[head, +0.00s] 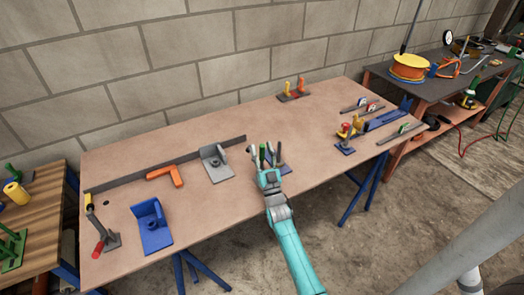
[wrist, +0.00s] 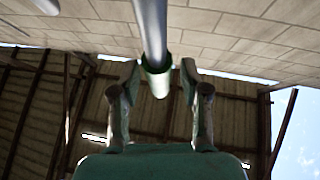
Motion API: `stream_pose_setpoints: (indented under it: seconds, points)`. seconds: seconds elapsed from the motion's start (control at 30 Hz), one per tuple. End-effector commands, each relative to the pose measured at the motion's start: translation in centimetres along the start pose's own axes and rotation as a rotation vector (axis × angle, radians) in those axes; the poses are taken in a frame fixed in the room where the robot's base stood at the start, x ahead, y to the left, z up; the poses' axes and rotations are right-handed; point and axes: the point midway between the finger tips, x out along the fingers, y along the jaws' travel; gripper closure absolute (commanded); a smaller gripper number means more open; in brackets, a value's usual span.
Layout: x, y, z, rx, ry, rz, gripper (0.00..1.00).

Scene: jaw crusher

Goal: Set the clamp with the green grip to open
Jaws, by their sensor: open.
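The clamp with the green grip stands on the brown workbench, behind and partly hidden by my gripper. Its green grip (head: 262,153) points up, and part of its dark base (head: 284,169) shows to the right. My teal gripper (head: 265,156) is open, with its fingers around the grip's place. In the wrist view a grey bar with a dark green end (wrist: 157,63) comes down between the two spread fingers of my gripper (wrist: 160,75). A gap shows on both sides of it. Whether any finger touches the grip, I cannot tell.
The workbench (head: 210,110) also holds a grey angle plate (head: 214,168), a blue angle plate (head: 151,230), an orange tool (head: 166,175) and a red-gripped clamp (head: 104,236). Other clamps stand at the back (head: 293,92) and right (head: 346,137). A block wall (head: 150,60) rises behind.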

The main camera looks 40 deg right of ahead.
Motion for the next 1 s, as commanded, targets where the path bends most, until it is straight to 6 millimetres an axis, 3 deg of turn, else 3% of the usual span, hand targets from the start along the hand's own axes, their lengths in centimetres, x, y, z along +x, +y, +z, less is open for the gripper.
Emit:
stream_pose_setpoints:
  seconds: [0.27, 0.7, 1.0]
  points:
    - [-1.7, 0.0, -0.1, 0.000, -0.003, 0.000, 0.55]
    - [-7.9, -0.1, -4.8, 0.000, -0.001, 0.000, 0.55]
    - [-10.6, -0.1, -6.8, 0.000, -0.001, 0.000, 0.55]
